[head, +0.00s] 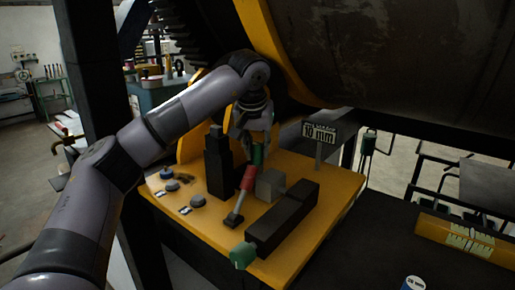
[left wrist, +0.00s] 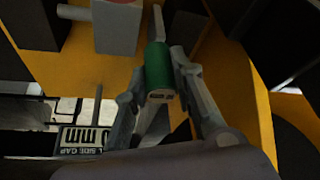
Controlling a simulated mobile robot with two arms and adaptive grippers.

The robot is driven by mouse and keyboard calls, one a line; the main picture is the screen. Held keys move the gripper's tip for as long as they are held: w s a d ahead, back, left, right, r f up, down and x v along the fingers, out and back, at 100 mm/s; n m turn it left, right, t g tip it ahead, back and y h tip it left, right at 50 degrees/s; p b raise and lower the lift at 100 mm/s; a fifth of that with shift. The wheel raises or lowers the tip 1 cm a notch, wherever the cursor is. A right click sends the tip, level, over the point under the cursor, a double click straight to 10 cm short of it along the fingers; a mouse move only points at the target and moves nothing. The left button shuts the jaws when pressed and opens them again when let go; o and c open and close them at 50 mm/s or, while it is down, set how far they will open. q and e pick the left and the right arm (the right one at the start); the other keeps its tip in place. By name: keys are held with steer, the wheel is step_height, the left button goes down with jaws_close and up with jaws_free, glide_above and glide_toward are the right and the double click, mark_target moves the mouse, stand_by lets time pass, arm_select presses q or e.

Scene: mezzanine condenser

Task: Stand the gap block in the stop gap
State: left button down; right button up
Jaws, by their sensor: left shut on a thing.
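My left gripper (head: 258,133) is shut on a green cylindrical grip (left wrist: 158,66), which appears to be the gap block's handle. A pale flat metal piece (left wrist: 158,23) extends from its far end in the left wrist view. In the head view the green part (head: 259,154) is above the yellow plate (head: 210,225), between a dark tower (head: 218,166) and a grey block (head: 270,185). The grey block also shows in the left wrist view (left wrist: 115,30). I cannot tell which space is the stop gap or whether the held piece touches anything. My right gripper is not seen.
A red-handled lever (head: 246,179) leans in front of the grey block. A long black block (head: 283,217) with a green knob (head: 243,256) lies at the plate's front. A "mm" sign (head: 319,132) stands behind.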

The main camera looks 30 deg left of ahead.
arm_select(q)
steer(key=shift+f, duration=0.25)
steer(key=shift+f, duration=0.3)
steer(key=c, duration=1.3)
jaws_free()
steer(key=v, duration=1.2)
steer(key=shift+s, duration=0.1)
